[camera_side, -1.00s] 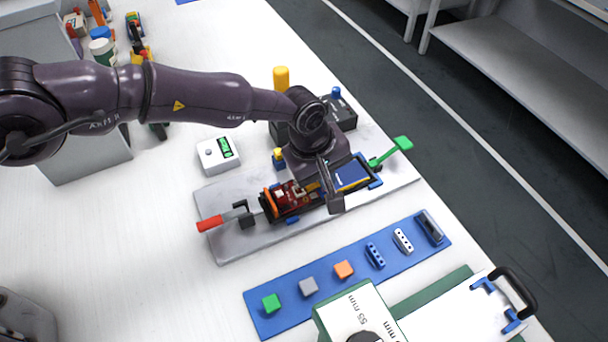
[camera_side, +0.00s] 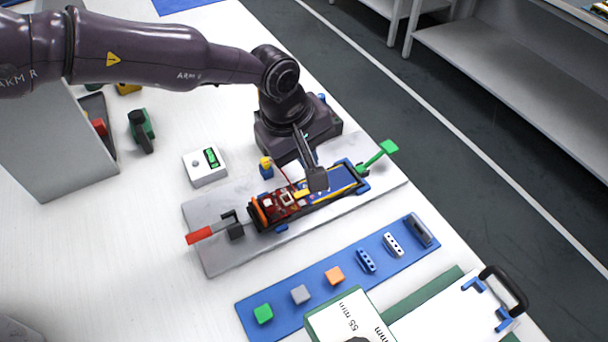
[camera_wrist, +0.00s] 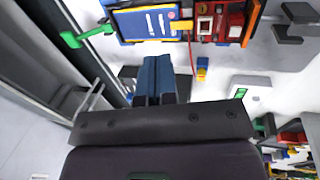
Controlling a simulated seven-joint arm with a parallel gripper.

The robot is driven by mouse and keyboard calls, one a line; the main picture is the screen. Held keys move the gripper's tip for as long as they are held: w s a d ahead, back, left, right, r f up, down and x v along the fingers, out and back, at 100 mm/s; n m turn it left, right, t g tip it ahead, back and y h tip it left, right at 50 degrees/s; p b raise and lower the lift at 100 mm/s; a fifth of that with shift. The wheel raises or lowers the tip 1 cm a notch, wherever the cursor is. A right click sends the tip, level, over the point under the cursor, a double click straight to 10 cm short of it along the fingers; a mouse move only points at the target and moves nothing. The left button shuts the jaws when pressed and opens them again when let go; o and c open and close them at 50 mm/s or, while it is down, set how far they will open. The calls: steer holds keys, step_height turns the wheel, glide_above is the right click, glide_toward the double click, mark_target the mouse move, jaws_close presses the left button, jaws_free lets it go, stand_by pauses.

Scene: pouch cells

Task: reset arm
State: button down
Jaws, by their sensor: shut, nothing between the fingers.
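My gripper (camera_side: 317,182) is shut and empty. The board also shows in the wrist view (camera_wrist: 222,20). My wrist hides part of the area behind the fixture.
The fixture's grey plate (camera_side: 215,262) carries a red-handled clamp (camera_side: 200,236) and a green lever (camera_side: 380,155). A blue strip (camera_side: 285,293) with small blocks and connectors lies in front. A white-topped case (camera_side: 440,325) is at lower right.

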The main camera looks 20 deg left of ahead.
step_height(320, 180, up, 6)
steer(key=shift+r, duration=0.15)
stand_by(0.3)
steer(key=s+a+r+m+t, duration=0.1)
steer(key=s+a+r+m, duration=0.2)
steer(key=s+a+r, duration=0.3)
steer(key=s+a+r+m+t+y, duration=0.1)
steer(key=s+a+r+m, duration=0.2)
steer(key=s+a, duration=0.9)
steer(key=s+a+r+m+t+y, duration=0.1)
steer(key=s+a+r+m, duration=0.2)
steer(key=s+a+r, duration=0.5)
steer(key=shift+s+a+r+t, duration=0.35)
steer(key=shift+s+a, duration=0.4)
steer(key=shift+a, duration=4.45)
